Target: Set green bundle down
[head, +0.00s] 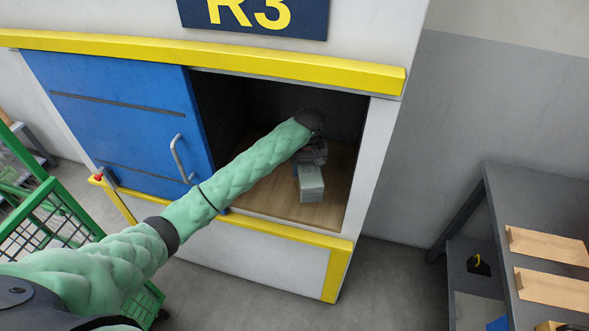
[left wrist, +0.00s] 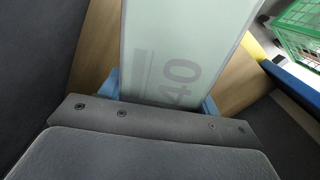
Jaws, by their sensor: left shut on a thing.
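The green bundle (head: 310,183) is a pale green-white block inside the open right part of the R3 cabinet (head: 345,215), at its wooden floor (head: 265,205). Whether its underside touches the floor I cannot tell. My left gripper (head: 312,156) reaches in through the opening and is shut on the bundle's far end. In the left wrist view the bundle (left wrist: 178,45) shows a printed "40" and sits between my blue finger pads (left wrist: 160,95), with wooden floor on both sides. My right gripper is not in view.
A blue door (head: 125,120) with a handle covers the cabinet's left part. Yellow rails (head: 290,232) edge the opening below and above. A green mesh cart (head: 50,225) stands at left. A grey shelf (head: 520,195) with cardboard pieces stands at right. Wooden floor beside the bundle is clear.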

